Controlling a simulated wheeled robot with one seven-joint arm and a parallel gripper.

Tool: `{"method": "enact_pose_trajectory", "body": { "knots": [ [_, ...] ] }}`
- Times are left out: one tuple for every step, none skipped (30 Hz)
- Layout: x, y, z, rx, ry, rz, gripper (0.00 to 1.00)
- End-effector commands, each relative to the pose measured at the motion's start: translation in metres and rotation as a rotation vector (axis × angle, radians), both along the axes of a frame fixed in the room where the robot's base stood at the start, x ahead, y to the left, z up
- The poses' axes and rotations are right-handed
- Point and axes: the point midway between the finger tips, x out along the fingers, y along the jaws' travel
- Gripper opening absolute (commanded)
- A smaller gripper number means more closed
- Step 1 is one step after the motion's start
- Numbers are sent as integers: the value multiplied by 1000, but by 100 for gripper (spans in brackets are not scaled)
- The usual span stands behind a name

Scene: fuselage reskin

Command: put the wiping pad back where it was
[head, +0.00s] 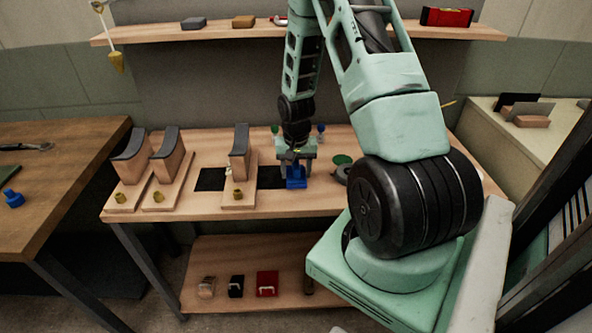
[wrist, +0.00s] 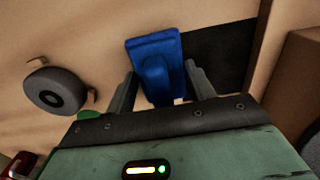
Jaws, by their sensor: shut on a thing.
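A blue pad with a raised grip, which I take for the wiping pad (head: 295,181), is at my gripper above the middle bench. In the wrist view the pad (wrist: 153,50) sits between the two fingers of my gripper (wrist: 163,76), which is shut on its grip. My gripper also shows in the head view (head: 296,157), pointing down. A black patch (head: 270,177) lies on the bench just left of the pad; it also shows beside the pad in the wrist view (wrist: 222,52). I cannot tell whether the pad touches the bench.
Curved-topped wooden blocks on boards stand left of my gripper, the nearest one (head: 240,160) close by. A grey ring (head: 342,174) and a green round thing (head: 342,160) lie to the right. Another blue object (head: 13,198) is on the left table. A shelf (head: 230,33) runs behind.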

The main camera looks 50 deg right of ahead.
Motion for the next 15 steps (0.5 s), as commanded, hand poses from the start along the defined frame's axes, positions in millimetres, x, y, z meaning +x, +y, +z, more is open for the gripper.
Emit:
{"method": "enact_pose_trajectory", "body": {
  "knots": [
    [0,0,-2,0,0,1,29],
    [0,0,-2,-1,-1,1,29],
    [0,0,-2,-1,-1,1,29],
    [0,0,-2,-1,-1,1,29],
    [0,0,-2,-1,-1,0,29],
    [0,0,-2,-1,-1,0,29],
    [0,0,-2,-1,-1,0,29],
    [0,0,-2,-1,-1,0,29],
    [0,0,-3,-1,-1,0,29],
    [0,0,-4,-1,-1,0,29],
    [0,0,-5,-1,-1,0,29],
    [0,0,-6,-1,-1,0,57],
    [0,0,-5,-1,-1,0,65],
    [0,0,-5,-1,-1,0,73],
    [0,0,-5,-1,-1,0,76]
  ]
}}
